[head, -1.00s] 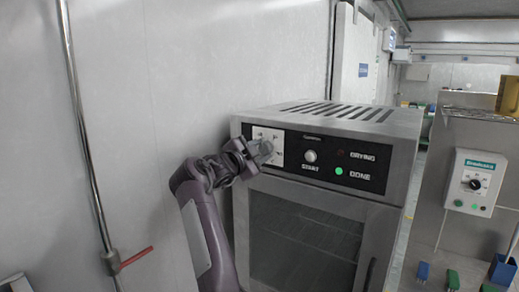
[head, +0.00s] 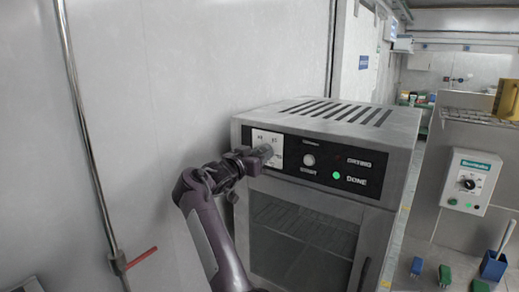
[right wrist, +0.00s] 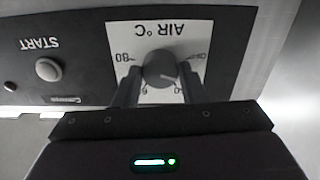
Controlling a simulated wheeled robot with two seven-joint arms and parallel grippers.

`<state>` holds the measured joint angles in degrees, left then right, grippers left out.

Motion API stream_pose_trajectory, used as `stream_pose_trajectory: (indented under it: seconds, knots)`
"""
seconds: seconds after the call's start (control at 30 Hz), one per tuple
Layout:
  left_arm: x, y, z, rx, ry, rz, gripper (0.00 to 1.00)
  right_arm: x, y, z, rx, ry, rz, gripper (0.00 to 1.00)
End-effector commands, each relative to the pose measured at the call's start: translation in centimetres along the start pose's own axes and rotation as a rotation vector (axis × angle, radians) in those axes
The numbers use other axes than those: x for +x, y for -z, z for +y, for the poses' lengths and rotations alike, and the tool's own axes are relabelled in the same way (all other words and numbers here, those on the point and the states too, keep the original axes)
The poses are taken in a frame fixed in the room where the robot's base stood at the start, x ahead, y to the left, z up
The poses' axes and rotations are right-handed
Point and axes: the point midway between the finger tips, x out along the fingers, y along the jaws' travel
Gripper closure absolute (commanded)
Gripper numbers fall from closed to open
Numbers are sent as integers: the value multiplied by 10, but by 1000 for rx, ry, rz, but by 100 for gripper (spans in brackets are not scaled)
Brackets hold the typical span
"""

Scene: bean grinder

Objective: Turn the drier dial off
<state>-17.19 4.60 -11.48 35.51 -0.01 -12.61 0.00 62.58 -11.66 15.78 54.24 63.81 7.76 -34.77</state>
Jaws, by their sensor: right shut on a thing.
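The drier (head: 310,135) is a grey metal box with a black front panel. Its dial (right wrist: 159,68) is a dark round knob on a white plate (right wrist: 150,30) marked "AIR °C", upside down in the right wrist view. A thin light mark on the knob points to the lower right there. My right gripper (right wrist: 160,85) is shut on the dial, with one finger on each side of it. In the head view the right gripper (head: 262,154) covers the dial and the lower part of the plate. My left gripper is not in view.
A start button (head: 309,160), a dim red drying light (head: 337,157) and a lit green done light (head: 336,176) sit right of the dial. A wall pipe with a red lever (head: 141,258) stands at left. A control box (head: 470,181) is at right.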

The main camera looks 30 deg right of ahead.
Motion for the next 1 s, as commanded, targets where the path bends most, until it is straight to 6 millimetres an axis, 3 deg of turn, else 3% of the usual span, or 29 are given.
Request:
stream_pose_trajectory:
  seconds: [0.2,0.5,1.0]
  knots:
    - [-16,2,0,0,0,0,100,1,6,1,-200,0,6,86]
    - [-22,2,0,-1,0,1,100,1,4,1,-438,-1,6,86]
    - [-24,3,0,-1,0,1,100,1,4,1,-612,-1,6,86]
